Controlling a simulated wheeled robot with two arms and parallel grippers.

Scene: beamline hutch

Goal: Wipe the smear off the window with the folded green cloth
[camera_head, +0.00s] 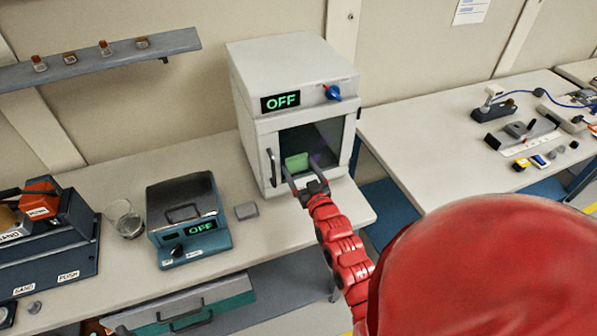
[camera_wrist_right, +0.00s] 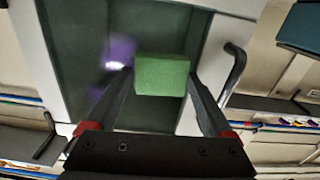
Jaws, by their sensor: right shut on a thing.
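The folded green cloth (camera_head: 297,162) is held between the fingers of my right gripper (camera_head: 299,170), in front of the window (camera_head: 325,135) of the white cabinet's door. In the right wrist view the green cloth (camera_wrist_right: 162,75) sits between the fingertips of the right gripper (camera_wrist_right: 160,80), over the dark window (camera_wrist_right: 75,45). A purple smear (camera_wrist_right: 118,52) shows on the glass just left of the cloth. In the head view the smear (camera_head: 319,158) lies right of the cloth. I cannot tell whether the cloth touches the glass. My left gripper is not in view.
The white cabinet (camera_head: 290,60) reads OFF and has a blue knob (camera_head: 332,92) and a door handle (camera_head: 271,168) left of the window.

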